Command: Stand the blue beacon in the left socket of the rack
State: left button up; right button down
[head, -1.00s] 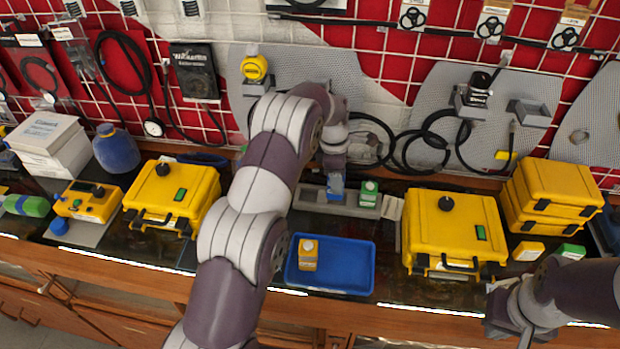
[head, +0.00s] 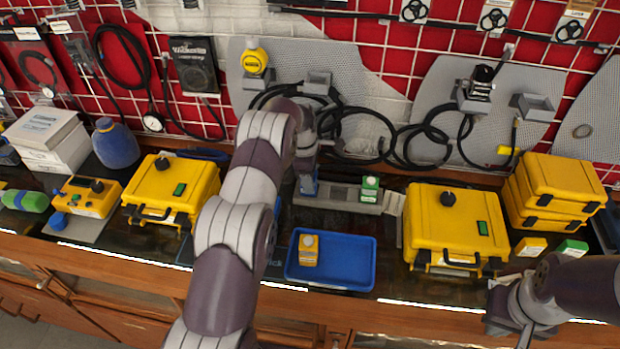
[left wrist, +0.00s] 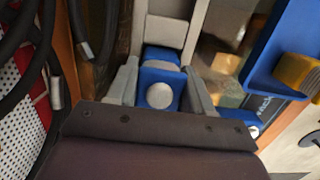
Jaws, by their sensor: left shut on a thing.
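The blue beacon (head: 309,187) is between the fingers of my left gripper (head: 308,176), which is shut on it. It is at the left end of the grey rack (head: 340,196). In the left wrist view the beacon (left wrist: 160,82) shows a pale round face between the grey fingers, with the rack (left wrist: 166,32) beyond it. Whether its base is inside the left socket or just above it cannot be told. A green block (head: 370,186) stands at the rack's right end. My right gripper (head: 507,312) is at lower right, far from the rack; its jaws are unclear.
A blue tray (head: 350,274) holding a yellow block (head: 308,250) lies in front of the rack. Yellow cases stand left (head: 165,190) and right (head: 425,220) on the dark bench. Black cables (head: 380,145) hang behind the rack.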

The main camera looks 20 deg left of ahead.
pick_arm(q)
jog(key=shift+f, duration=0.1)
jog(key=o, duration=1.2)
